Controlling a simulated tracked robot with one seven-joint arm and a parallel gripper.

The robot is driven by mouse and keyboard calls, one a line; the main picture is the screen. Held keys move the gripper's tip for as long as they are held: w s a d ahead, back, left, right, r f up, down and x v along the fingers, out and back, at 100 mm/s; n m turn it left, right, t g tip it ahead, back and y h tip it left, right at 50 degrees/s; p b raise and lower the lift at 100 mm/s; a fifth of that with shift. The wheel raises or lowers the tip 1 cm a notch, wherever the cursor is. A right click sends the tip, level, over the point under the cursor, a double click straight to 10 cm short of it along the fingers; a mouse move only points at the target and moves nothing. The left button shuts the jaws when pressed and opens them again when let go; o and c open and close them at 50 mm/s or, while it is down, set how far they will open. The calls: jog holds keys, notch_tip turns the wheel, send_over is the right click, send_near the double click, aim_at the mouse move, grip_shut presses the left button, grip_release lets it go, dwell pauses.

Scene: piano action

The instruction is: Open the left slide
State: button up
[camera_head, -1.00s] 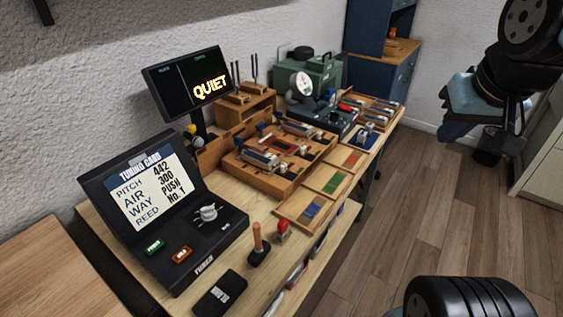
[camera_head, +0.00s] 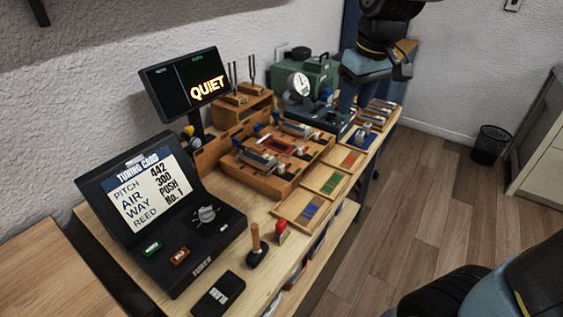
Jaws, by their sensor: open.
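A wooden block (camera_head: 272,183) on the bench carries two metal slide pieces with blue ends. The left slide (camera_head: 258,159) lies along its near left side, and the other slide (camera_head: 298,128) lies at its far side. A red piece (camera_head: 277,145) sits between them. Whether either slide is open is too small to tell. My gripper (camera_head: 346,114) hangs at the end of my arm beyond the right of the block, over the dark blue device. It is open and apart from the left slide. Its fingertips are small and hard to make out.
A green machine with a round gauge (camera_head: 299,84) stands behind the block. Shallow trays (camera_head: 326,180) line the bench's front edge.

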jog(key=w+a+f+n+g, duration=0.1)
jog(key=w+a+f+n, duration=0.25)
jog(key=a, duration=0.45)
jog(key=n+g+h, duration=0.1)
jog(key=n, duration=0.1)
send_over(281, 165)
notch_tip(281, 165, down, 5)
notch_tip(281, 165, down, 14)
jog(key=shift+r, duration=0.15)
grip_shut()
